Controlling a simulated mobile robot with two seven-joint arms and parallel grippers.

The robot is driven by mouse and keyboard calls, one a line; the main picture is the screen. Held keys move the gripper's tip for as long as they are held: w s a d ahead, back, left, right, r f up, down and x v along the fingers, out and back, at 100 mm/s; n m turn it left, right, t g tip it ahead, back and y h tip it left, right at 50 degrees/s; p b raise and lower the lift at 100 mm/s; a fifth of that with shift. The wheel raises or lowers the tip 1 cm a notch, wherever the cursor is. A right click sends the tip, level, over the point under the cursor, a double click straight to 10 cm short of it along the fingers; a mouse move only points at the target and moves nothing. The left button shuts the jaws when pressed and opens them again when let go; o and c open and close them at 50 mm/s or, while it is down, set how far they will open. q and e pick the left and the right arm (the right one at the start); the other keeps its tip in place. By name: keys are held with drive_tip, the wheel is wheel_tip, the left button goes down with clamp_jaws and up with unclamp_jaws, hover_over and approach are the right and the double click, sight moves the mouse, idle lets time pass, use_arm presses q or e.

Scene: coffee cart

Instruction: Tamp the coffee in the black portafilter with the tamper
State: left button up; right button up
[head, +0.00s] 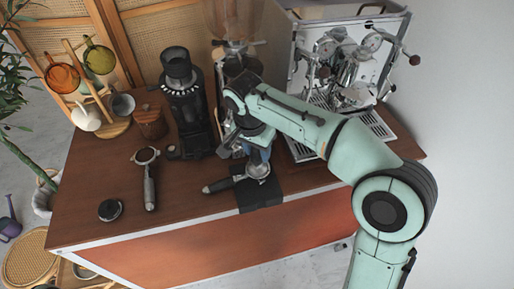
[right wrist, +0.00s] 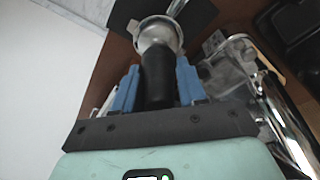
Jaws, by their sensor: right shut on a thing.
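My right gripper (head: 262,150) is over the black mat (head: 262,196) near the counter's front edge. In the right wrist view its blue fingers (right wrist: 157,85) are shut on the black handle of the tamper (right wrist: 157,78). The black portafilter (head: 222,185) lies on the mat, its handle pointing left and its metal basket under the gripper. A round silver part (right wrist: 157,30) shows at the handle's far end, right at the basket; whether the tamper touches the coffee is hidden. My left gripper is not in view.
A second portafilter (head: 149,180) and a round black piece (head: 110,210) lie on the counter's left. A black grinder (head: 187,105) stands behind them, and the espresso machine (head: 345,60) is at the back right. A cup rack (head: 92,85) is at the back left.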

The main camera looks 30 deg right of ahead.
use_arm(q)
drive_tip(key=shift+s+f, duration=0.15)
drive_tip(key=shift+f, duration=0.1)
use_arm(e)
drive_tip(key=shift+f, duration=0.4)
drive_tip(key=shift+s+f, duration=0.15)
drive_tip(key=shift+f, duration=0.1)
idle(0.7)
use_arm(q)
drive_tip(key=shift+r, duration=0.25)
use_arm(e)
drive_tip(key=shift+r, duration=0.2)
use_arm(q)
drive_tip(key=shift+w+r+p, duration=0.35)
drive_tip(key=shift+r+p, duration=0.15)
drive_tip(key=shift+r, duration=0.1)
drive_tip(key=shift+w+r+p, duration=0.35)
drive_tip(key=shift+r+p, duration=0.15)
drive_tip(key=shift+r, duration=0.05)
use_arm(e)
drive_tip(key=shift+r, duration=1.55)
